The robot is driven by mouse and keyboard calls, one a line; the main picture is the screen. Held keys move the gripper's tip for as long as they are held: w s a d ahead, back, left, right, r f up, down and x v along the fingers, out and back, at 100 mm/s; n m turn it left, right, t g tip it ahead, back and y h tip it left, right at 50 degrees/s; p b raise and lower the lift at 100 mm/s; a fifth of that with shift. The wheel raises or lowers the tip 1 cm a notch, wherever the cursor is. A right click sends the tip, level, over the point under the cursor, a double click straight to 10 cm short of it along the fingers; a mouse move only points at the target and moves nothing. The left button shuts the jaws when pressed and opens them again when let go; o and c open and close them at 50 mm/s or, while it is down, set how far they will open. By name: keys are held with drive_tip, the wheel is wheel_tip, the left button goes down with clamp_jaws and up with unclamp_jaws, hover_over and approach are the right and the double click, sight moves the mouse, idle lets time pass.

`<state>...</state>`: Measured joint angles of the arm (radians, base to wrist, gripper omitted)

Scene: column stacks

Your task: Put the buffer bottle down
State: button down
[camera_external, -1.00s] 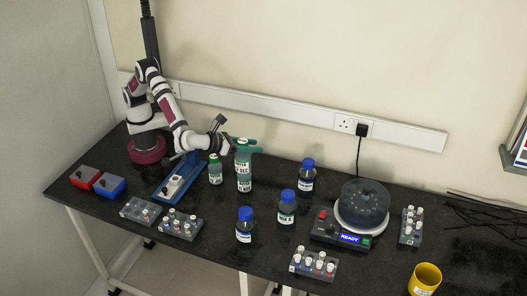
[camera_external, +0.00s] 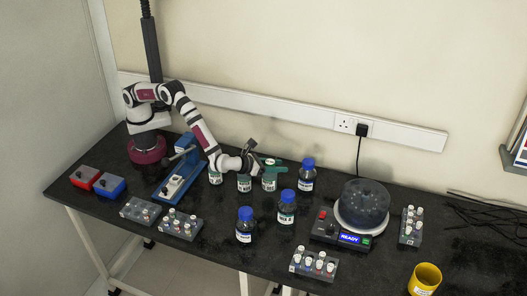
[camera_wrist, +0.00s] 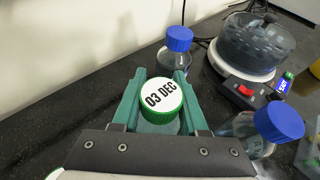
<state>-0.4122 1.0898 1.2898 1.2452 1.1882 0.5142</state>
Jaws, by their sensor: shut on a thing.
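The buffer bottle (camera_external: 269,182) is a clear bottle with a pale label, standing upright in my gripper (camera_external: 271,163). In the wrist view its green cap (camera_wrist: 162,98), with a white top reading "03 DEC", sits between the two green fingers of my gripper (camera_wrist: 160,84). The fingers are shut around the bottle's neck. Its base is low, near the bench (camera_external: 205,243), but I cannot tell whether it touches. Two similar bottles stand to its left: a middle one (camera_external: 244,184) and a left one (camera_external: 215,177).
Blue-capped bottles stand close by: one behind right (camera_external: 307,178), one in front right (camera_external: 287,210), one front left (camera_external: 244,226). A centrifuge (camera_external: 362,206) is further right. A blue stand (camera_external: 178,180) is to the left. Open bench lies in the front middle.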

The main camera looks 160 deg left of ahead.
wheel_tip(320, 180, down, 4)
drive_tip(key=shift+r, duration=0.25)
drive_tip(key=shift+c, duration=2.2)
unclamp_jaws()
drive_tip(key=shift+f, duration=0.15)
